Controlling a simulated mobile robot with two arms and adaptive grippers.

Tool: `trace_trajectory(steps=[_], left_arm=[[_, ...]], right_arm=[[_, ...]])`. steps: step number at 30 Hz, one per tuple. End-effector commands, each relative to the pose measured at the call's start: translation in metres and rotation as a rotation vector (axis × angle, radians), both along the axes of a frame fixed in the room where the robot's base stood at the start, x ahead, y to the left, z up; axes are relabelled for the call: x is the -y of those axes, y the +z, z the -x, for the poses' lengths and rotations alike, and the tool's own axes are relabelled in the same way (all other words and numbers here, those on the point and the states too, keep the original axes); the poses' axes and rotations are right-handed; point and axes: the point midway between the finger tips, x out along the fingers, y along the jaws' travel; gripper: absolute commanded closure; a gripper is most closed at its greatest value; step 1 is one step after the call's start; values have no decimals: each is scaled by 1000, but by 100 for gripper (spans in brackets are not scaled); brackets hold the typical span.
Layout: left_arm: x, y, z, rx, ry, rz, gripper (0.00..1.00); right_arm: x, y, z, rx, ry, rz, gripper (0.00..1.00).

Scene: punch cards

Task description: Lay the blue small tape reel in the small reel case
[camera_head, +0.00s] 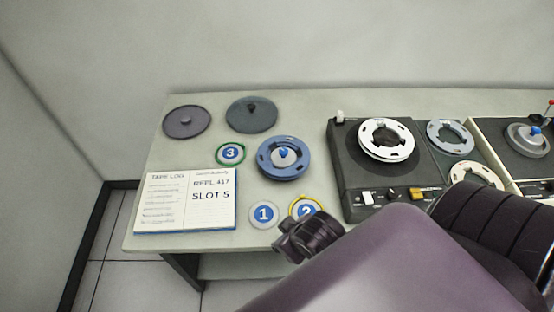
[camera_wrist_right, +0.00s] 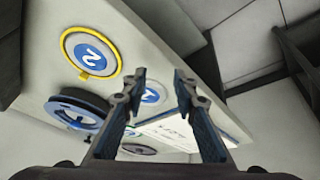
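A blue ring-shaped reel (camera_head: 265,158) with a grey middle and a blue knob lies flat on the table, left of the tape deck. It also shows in the right wrist view (camera_wrist_right: 62,107). I cannot tell which is the small reel case. My right gripper (camera_head: 300,240) is over the table's front edge, in front of the yellow-rimmed disc 2 (camera_head: 303,207). In the right wrist view its fingers (camera_wrist_right: 158,82) are apart and empty. My left gripper is out of view.
Discs 1 (camera_head: 264,213) and 3 (camera_head: 230,154) lie near an open tape log (camera_head: 185,203). A dark tape deck (camera_head: 350,165) with a white reel (camera_head: 370,146) stands right of the blue reel. My right arm hides the table's front right.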

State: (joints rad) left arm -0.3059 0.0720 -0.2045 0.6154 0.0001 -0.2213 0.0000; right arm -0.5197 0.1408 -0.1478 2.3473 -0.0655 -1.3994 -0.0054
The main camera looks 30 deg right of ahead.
Motion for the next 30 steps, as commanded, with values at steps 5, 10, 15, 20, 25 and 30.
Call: trace_trajectory(steps=[5,10,15,20,25,30], left_arm=[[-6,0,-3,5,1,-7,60],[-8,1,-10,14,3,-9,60],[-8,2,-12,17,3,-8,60],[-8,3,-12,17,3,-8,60],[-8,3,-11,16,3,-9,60],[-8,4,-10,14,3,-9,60]], right_arm=[[12,36,-81,261,76,127,73],[9,104,-168,599,214,296,73],[-36,213,-242,1040,484,540,73],[-121,294,-257,1433,879,800,73],[-203,294,-230,1694,1437,1056,73],[-217,214,-203,1680,2139,1239,73]])
